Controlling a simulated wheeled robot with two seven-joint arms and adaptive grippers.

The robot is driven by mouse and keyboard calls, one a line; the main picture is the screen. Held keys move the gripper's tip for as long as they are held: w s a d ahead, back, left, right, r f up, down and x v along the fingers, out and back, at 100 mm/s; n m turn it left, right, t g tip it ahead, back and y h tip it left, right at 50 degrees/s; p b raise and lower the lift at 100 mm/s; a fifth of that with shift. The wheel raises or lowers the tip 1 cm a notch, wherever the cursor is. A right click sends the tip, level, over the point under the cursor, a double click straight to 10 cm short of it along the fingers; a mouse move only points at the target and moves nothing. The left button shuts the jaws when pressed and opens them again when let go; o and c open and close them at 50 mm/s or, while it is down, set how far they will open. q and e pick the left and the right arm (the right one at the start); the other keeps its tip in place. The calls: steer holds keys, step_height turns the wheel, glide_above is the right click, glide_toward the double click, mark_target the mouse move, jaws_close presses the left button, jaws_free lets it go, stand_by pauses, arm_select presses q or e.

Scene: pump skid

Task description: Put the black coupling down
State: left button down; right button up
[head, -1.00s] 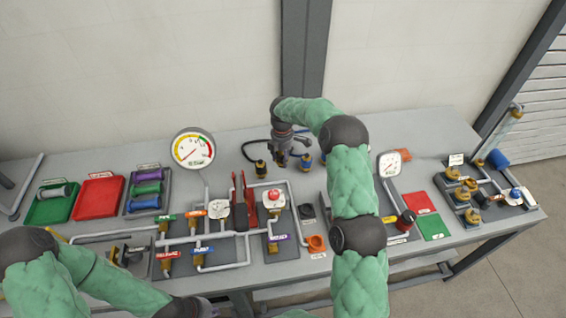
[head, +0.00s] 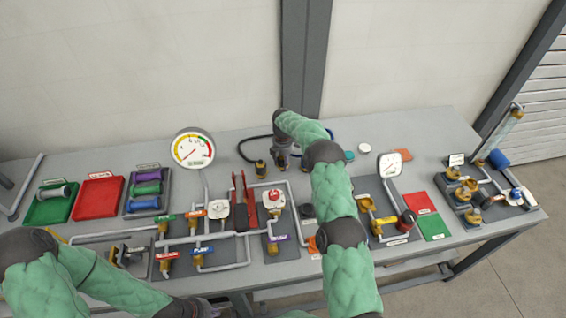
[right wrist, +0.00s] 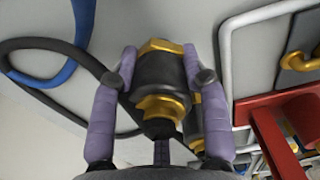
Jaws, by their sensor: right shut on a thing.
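A black coupling with brass-coloured nuts (right wrist: 158,82) is between the two lilac fingers of my right gripper (right wrist: 160,90) in the right wrist view, and both fingers press its sides. In the head view my right gripper (head: 284,162) points down over the back of the table. The arm and fingers mostly hide the held coupling there, and I cannot tell whether it touches the table. A second black and brass coupling (head: 261,170) stands close beside it to the left. It also shows behind the held one in the wrist view (right wrist: 195,115). My left gripper (head: 195,308) is at the bottom edge, its fingers unclear.
A black hose (head: 241,150) loops behind the couplings, and a blue hose (right wrist: 50,78) shows at the wrist view's left. Red levers (head: 240,195) and pipework stand in front. A large gauge (head: 192,148) is at left. Bare table lies between gauge and couplings.

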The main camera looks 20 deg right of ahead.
steer(key=shift+f, duration=0.25)
steer(key=shift+f, duration=0.1)
steer(key=o, duration=1.3)
steer(key=shift+r, duration=0.2)
step_height(320, 180, up, 12)
steer(key=shift+f, duration=0.1)
